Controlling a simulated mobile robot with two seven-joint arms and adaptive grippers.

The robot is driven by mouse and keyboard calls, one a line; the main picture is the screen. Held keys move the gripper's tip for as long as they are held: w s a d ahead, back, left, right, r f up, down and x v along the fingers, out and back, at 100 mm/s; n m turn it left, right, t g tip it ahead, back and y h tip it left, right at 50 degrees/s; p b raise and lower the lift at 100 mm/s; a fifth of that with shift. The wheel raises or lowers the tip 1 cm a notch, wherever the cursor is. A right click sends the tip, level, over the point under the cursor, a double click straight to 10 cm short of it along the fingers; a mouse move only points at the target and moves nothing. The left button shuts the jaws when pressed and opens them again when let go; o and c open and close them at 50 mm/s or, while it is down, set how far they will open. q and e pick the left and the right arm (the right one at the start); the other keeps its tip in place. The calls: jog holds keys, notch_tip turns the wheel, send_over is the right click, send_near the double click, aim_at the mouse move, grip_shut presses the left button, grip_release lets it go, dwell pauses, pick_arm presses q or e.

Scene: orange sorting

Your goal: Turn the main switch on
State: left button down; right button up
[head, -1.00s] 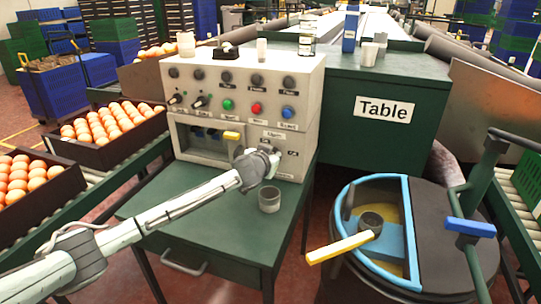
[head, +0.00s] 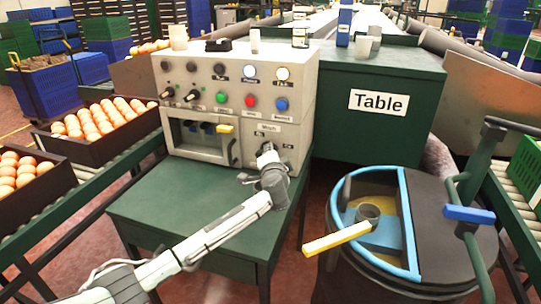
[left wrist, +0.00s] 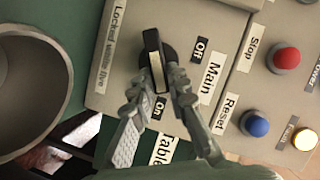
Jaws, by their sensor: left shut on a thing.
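The main switch is a black knob (left wrist: 152,44) with a pale line on its grip, on the grey control panel (head: 190,142). In the left wrist view, one end of the knob points to the "On" label (left wrist: 158,108); the "Off" label (left wrist: 201,49) is beside it. My left gripper (left wrist: 158,84) is shut on the knob, one finger on each side. In the head view, my left gripper (head: 266,154) is at the panel's lower right and hides most of the switch. My right gripper is not in view.
Two lamps on the panel are lit, one white (head: 249,71) and one yellowish (head: 282,74). A red button (left wrist: 286,57) and blue button (left wrist: 256,124) are near the switch. The green tabletop (head: 150,205) is clear at left.

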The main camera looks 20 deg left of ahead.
pick_arm(q)
jog(key=shift+f+m+y+b, duration=0.15)
jog(key=shift+m+y+b, duration=0.25)
jog(key=shift+m, duration=0.4)
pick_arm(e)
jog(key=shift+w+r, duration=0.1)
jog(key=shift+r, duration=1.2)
pick_arm(q)
jog(key=c, duration=1.5)
grip_release()
jog(key=v, duration=1.2)
jog(key=shift+a+f, duration=0.1)
jog(key=shift+f, duration=0.05)
